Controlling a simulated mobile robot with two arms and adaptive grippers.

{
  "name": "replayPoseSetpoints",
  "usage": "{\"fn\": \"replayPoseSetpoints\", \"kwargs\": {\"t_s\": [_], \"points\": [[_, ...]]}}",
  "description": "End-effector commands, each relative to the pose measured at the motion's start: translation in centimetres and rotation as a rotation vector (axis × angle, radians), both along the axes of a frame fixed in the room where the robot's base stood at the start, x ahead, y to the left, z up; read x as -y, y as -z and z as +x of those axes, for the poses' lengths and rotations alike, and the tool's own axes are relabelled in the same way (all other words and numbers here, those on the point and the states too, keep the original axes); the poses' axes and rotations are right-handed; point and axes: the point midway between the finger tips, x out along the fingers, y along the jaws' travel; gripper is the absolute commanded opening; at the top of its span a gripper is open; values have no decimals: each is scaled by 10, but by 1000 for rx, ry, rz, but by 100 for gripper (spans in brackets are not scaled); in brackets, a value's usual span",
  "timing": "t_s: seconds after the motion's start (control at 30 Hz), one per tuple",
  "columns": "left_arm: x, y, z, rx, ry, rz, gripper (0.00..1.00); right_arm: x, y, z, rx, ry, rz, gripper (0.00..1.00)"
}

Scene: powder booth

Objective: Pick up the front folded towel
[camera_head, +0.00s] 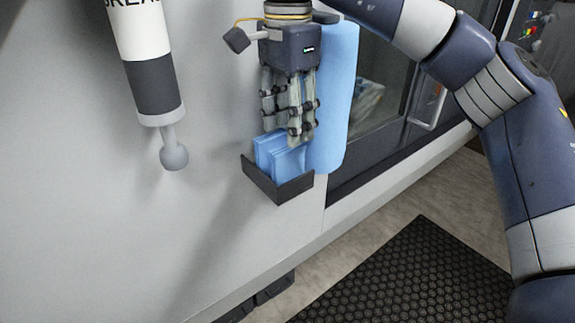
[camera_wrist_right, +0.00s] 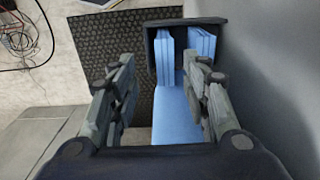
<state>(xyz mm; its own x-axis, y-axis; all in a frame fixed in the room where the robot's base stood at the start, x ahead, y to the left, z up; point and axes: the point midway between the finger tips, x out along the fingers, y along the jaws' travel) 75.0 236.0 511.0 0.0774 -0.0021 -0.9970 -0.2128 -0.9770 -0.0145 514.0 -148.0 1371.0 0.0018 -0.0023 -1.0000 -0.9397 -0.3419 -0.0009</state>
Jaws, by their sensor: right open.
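Light blue folded towels stand upright in a dark wall holder (camera_head: 275,190). A nearer folded towel (camera_head: 289,163) and one behind it to the left (camera_head: 262,146) show above the holder's rim. In the right wrist view two blue folded bundles, one (camera_wrist_right: 201,42) at the right and one (camera_wrist_right: 165,56) at the left, stand in the dark holder (camera_wrist_right: 152,30). My right gripper (camera_head: 282,134) points down just above the towels, open and empty. Its fingers (camera_wrist_right: 164,64) partly cover the right bundle in the wrist view. I cannot tell whether a fingertip touches cloth. My left gripper is out of view.
A grease cartridge (camera_head: 154,85) is at the left on the grey wall. A black mat (camera_head: 410,275) lies on the floor.

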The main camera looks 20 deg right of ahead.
Motion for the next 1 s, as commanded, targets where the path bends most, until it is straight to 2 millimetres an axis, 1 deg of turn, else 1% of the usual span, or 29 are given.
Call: {"fn": "replayPoseSetpoints", "kwargs": {"t_s": [0.03, 0.1, 0.2, 0.27, 0.43, 0.5, 0.57, 0.63, 0.73, 0.9, 1.0], "points": [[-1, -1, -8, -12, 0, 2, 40, 0, 6, 0, -4, -2, 1, 43], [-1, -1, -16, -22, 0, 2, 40, 0, 12, 0, -1, -1, 1, 43], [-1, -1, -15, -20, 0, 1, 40, 0, 17, 0, -1, 1, 2, 43], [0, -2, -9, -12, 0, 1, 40, 0, 19, 0, 1, 1, 1, 43], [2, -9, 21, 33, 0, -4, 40, 1, 29, 1, -2, 0, 2, 43], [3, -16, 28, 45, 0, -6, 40, 1, 35, 1, -3, 0, 1, 43], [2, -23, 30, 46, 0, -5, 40, 2, 43, 2, -3, 0, -1, 43], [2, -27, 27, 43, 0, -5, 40, 2, 54, 2, -2, 1, 0, 43], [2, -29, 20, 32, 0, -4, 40, 2, 65, 2, 0, 1, 1, 43], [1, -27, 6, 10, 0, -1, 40, 1, 70, 3, 2, 1, 2, 43], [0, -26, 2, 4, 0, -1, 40, 1, 70, 3, 2, 1, 2, 43]]}}
